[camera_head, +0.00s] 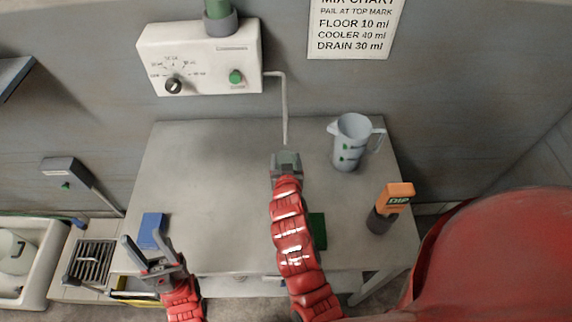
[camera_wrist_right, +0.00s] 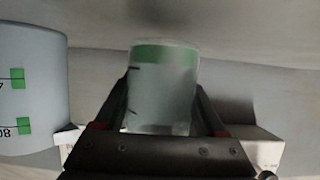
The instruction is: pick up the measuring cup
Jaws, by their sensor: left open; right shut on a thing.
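My right gripper (camera_head: 286,160) is over the far middle of the table, left of the grey pitcher. In the right wrist view my right gripper (camera_wrist_right: 162,125) is shut on a small translucent measuring cup (camera_wrist_right: 161,95) with a green band at one end and dark marks on its side. The fingers lie on both sides of the cup. In the head view the cup is hidden by the gripper, and I cannot tell whether it touches the table. My left gripper (camera_head: 146,243) is open and empty near the table's front left corner.
The grey pitcher (camera_head: 349,146) with green marks stands close right of the right gripper; it also shows in the wrist view (camera_wrist_right: 33,85). An orange-topped bottle (camera_head: 393,204) stands at the right. A blue block (camera_head: 151,228) lies front left. The table's (camera_head: 205,180) left middle is clear.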

